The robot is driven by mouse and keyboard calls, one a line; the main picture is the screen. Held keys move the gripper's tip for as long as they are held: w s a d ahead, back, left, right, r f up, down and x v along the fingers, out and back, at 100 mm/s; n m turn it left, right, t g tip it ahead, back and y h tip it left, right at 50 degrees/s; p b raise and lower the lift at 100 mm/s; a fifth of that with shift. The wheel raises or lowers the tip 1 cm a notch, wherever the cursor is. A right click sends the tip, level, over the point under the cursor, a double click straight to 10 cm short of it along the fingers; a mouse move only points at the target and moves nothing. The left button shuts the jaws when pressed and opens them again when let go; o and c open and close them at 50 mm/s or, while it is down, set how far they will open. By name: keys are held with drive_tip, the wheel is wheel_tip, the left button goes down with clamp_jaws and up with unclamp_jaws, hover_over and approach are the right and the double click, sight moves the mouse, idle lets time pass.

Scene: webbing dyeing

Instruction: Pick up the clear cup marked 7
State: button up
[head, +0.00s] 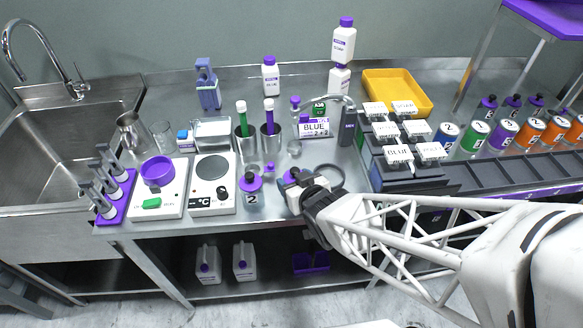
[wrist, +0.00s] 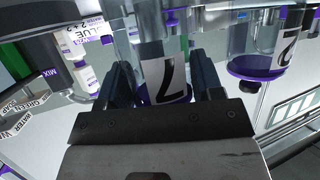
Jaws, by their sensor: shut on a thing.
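The clear cup marked 7 (wrist: 168,82) is between the two fingers of my gripper (wrist: 160,64) in the wrist view. It has a white label with a black 7 and a purple end. The fingers are shut on its sides. In the head view my gripper (head: 304,186) is at the front of the bench and hides most of this cup; its purple top (head: 291,176) shows. I cannot tell whether the cup touches the bench. A similar cup marked 2 (head: 252,192) stands to the left; it also shows in the wrist view (wrist: 262,62).
A hot plate (head: 212,190) is left of the cup marked 2. A rack of white-labelled blocks (head: 385,175) stands right of my gripper, with several numbered cans (head: 473,136) beyond. A sink (head: 55,135) is far left.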

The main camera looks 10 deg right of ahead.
sight(296, 172)
drive_tip(key=shift+r, duration=0.15)
drive_tip(key=shift+r, duration=1.5)
drive_tip(key=shift+s+r, duration=0.2)
drive_tip(key=shift+s, duration=0.05)
drive_tip(key=s+d+r, duration=0.1)
drive_tip(key=s+d, duration=0.1)
drive_tip(key=s, duration=0.8)
drive_tip(key=shift+d, duration=0.35)
drive_tip(key=shift+s, duration=0.4)
drive_tip(key=s, duration=0.3)
drive_tip(key=shift+s+d+r, duration=0.2)
drive_tip(key=shift+s+d, duration=0.05)
drive_tip(key=shift+d, duration=0.15)
drive_tip(key=shift+s+d, duration=0.2)
drive_tip(key=shift+s, duration=0.15)
